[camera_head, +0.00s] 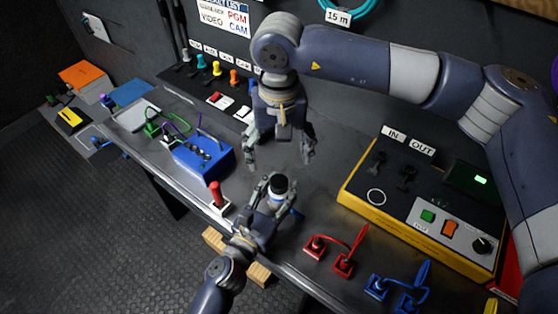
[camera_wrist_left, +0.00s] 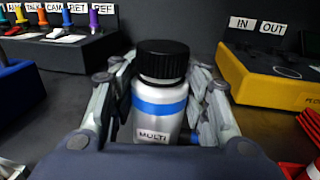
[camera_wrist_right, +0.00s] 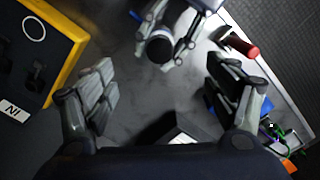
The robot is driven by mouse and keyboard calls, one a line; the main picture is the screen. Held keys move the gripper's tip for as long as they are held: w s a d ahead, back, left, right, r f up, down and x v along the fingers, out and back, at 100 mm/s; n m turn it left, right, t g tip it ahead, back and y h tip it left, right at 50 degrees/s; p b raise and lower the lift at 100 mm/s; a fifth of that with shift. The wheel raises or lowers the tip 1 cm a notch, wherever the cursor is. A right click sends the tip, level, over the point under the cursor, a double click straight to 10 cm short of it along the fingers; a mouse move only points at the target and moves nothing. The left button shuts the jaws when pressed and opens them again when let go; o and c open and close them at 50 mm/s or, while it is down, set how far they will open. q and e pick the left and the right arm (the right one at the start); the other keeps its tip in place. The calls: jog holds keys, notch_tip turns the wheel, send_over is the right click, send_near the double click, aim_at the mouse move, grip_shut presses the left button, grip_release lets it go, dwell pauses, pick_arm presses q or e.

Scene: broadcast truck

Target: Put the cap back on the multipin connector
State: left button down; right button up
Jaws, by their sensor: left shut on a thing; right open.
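The multipin connector (camera_wrist_left: 158,110) is a silver cylinder with a blue band and a MULTI label. A black ribbed cap (camera_wrist_left: 162,58) sits on its top; the cap also shows in the head view (camera_head: 279,184) and the right wrist view (camera_wrist_right: 160,47). My left gripper (camera_head: 272,196) is shut around the connector's body and holds it roughly upright, cap up. My right gripper (camera_head: 281,158) is open and empty, pointing down above and slightly behind the cap. Its spread fingers show in the right wrist view (camera_wrist_right: 162,85), with the capped connector beyond them.
A yellow-sided IN/OUT panel (camera_head: 425,205) stands on the right. A blue box (camera_head: 203,157) and a red-handled item (camera_head: 216,196) are on the left. Red (camera_head: 340,250) and blue (camera_head: 400,285) cabled plugs lie at the front right. The bench between is mostly clear.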

notch_tip(320, 180, up, 8)
dwell(0.4)
pick_arm(q)
jog(key=c, duration=0.8)
grip_release()
jog(key=v, duration=1.2)
